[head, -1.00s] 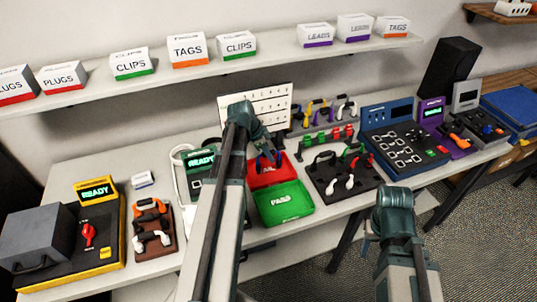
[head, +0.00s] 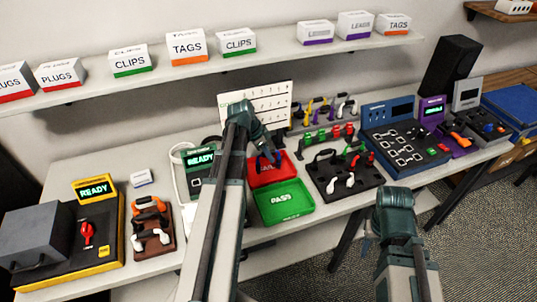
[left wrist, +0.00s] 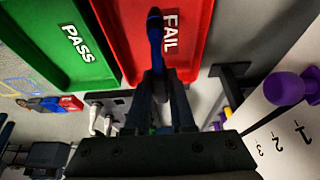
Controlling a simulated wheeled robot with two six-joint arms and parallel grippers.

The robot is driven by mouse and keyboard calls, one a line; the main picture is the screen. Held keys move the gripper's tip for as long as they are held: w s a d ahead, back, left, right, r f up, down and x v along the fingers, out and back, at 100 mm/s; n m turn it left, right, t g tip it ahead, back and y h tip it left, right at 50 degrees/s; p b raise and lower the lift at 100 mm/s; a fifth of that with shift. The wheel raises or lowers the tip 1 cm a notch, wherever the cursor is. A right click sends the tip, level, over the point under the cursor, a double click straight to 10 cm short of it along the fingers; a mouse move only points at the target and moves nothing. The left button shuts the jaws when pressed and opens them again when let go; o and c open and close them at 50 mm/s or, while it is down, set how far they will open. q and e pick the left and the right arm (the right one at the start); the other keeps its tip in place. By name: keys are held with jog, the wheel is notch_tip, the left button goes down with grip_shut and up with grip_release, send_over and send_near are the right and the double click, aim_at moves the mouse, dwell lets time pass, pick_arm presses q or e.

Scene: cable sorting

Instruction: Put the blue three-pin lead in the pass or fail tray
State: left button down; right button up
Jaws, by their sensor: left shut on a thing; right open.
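My left gripper (left wrist: 160,90) is shut on the blue lead (left wrist: 155,25), which stands out from between the fingertips in the left wrist view. The lead is over the red FAIL tray (left wrist: 118,35); I cannot tell whether it touches the tray floor. In the head view the left gripper (head: 268,152) is at the red tray (head: 284,176), and its arm hides part of the area. The green PASS tray (head: 262,212) lies just in front of the red one and looks empty. My right gripper (head: 370,228) is open, in front of the table, mostly hidden by its own wrist.
A black board (head: 335,186) with white, green and red leads stands right of the trays. A rack (head: 322,128) of coloured leads and a white chart (head: 270,97) stand behind. A brown holder (head: 167,240) and a yellow READY station (head: 112,255) are at left.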

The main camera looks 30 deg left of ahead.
pick_arm(q)
jog(key=shift+f+b, duration=0.45)
dwell(0.9)
jog(key=shift+c, duration=0.6)
grip_release()
jog(key=shift+r, duration=0.1)
notch_tip(320, 180, up, 8)
jog(key=p, duration=0.8)
dwell(0.4)
dwell(0.3)
